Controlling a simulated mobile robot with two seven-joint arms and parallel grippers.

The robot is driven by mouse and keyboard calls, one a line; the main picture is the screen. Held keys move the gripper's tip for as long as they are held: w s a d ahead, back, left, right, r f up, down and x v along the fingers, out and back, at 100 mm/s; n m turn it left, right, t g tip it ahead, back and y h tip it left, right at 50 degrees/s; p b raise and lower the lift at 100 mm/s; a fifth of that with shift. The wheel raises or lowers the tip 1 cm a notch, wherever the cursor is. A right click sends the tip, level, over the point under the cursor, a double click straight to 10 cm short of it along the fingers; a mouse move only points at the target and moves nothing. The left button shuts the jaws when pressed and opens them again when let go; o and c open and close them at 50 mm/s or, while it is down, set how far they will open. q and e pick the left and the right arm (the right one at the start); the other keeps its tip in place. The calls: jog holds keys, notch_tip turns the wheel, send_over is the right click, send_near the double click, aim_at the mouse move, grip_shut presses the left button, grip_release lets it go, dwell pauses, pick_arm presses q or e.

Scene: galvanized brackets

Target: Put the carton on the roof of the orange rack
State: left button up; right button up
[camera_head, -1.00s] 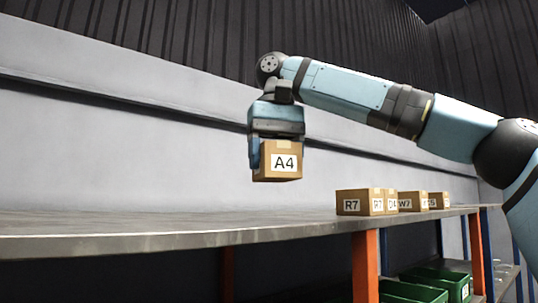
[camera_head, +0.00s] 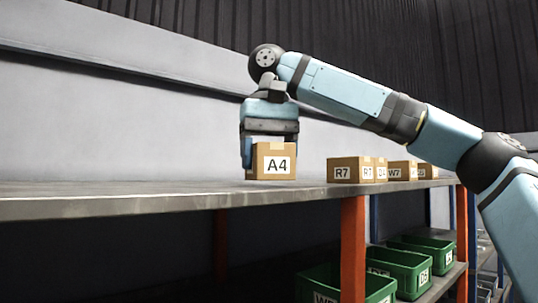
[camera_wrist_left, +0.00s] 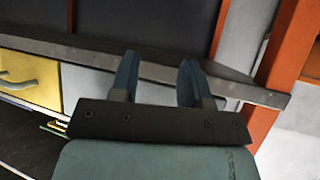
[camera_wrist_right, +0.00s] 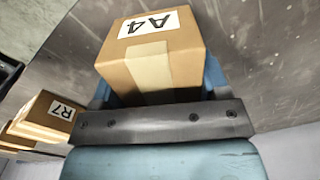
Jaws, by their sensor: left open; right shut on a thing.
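The carton (camera_head: 273,162) is a small brown box with tape and a white label reading A4. My right gripper (camera_head: 270,140) is shut on it from above, with a finger on each side. The carton is upright, and its underside is at or very near the grey top of the orange rack (camera_head: 150,201); I cannot tell whether it touches. In the right wrist view the carton (camera_wrist_right: 155,52) sits between the fingers over the grey roof surface. My left gripper (camera_wrist_left: 155,80) is open and empty in the left wrist view.
Several similar cartons, the nearest labelled R7 (camera_head: 344,171), stand in a row on the roof to the right of the held carton. Green bins (camera_head: 398,268) sit on a shelf below. The roof to the left is clear. A grey wall (camera_head: 130,110) rises behind.

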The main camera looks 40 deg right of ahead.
jog(key=shift+f, duration=0.55)
jog(key=o, duration=1.2)
jog(key=shift+s, duration=0.1)
notch_tip(320, 180, up, 14)
jog(key=shift+f, duration=0.1)
